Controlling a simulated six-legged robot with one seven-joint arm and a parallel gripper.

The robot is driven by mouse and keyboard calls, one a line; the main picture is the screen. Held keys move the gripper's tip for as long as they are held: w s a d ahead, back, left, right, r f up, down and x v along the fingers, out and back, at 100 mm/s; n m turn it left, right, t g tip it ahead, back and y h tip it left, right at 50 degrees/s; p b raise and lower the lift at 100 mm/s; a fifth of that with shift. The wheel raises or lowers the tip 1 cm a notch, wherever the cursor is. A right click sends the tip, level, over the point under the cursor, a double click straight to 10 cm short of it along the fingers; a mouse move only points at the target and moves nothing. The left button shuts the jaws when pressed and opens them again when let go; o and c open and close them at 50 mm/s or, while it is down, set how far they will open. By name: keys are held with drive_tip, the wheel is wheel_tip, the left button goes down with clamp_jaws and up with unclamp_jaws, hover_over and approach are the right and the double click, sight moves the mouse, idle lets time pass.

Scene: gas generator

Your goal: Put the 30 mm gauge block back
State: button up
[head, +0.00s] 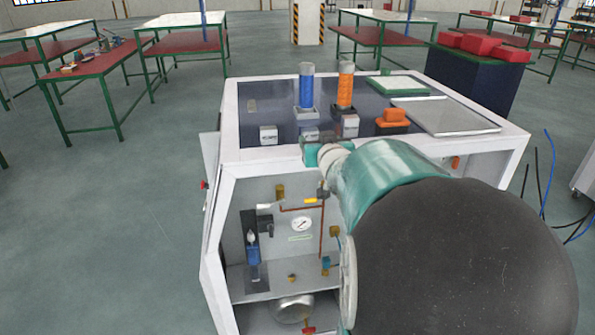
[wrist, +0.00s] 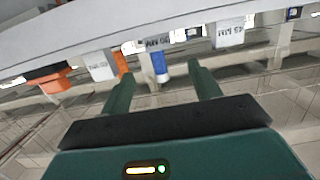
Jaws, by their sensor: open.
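Three white labelled gauge blocks stand in a row along the front of the cabinet top. The middle one, the 30 mm gauge block (head: 311,133), is in front of the blue cylinder (head: 306,86). In the wrist view the 30 mm gauge block (wrist: 157,43) shows upside down, partly hidden by the cabinet's pale edge. A 45 mm block (wrist: 230,34) is to its right there, another white block (wrist: 101,66) to its left. My gripper (wrist: 160,71) is open and empty, its fingers spread either side of the blue cylinder in the picture, apart from the blocks. In the head view my gripper (head: 314,154) is at the cabinet's front edge.
An orange cylinder (head: 345,86), an orange block (head: 393,118), a grey plate (head: 445,117) and a green-white tray (head: 398,84) are on the cabinet top (head: 262,100). The open front below holds a gauge (head: 301,224) and piping.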

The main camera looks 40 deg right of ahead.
drive_tip(key=s+a+f+n+g+y, duration=0.1)
drive_tip(key=s+a+g+y, duration=0.1)
drive_tip(key=a, duration=0.7)
drive_tip(key=s+a+f+n+g+y, duration=0.1)
drive_tip(key=s+a+g, duration=0.1)
drive_tip(key=a, duration=0.7)
drive_tip(key=s+a+f+n+g+y, duration=0.2)
drive_tip(key=s+a, duration=0.5)
drive_tip(key=a, duration=0.1)
drive_tip(key=s+a+f+n+g+y, duration=0.1)
drive_tip(key=s+a+f+g+y, duration=0.1)
drive_tip(key=s+a, duration=0.5)
drive_tip(key=shift+a+f+n+g+y, duration=0.3)
drive_tip(key=shift+a+f+n+y, duration=0.1)
drive_tip(key=shift+a+f, duration=0.3)
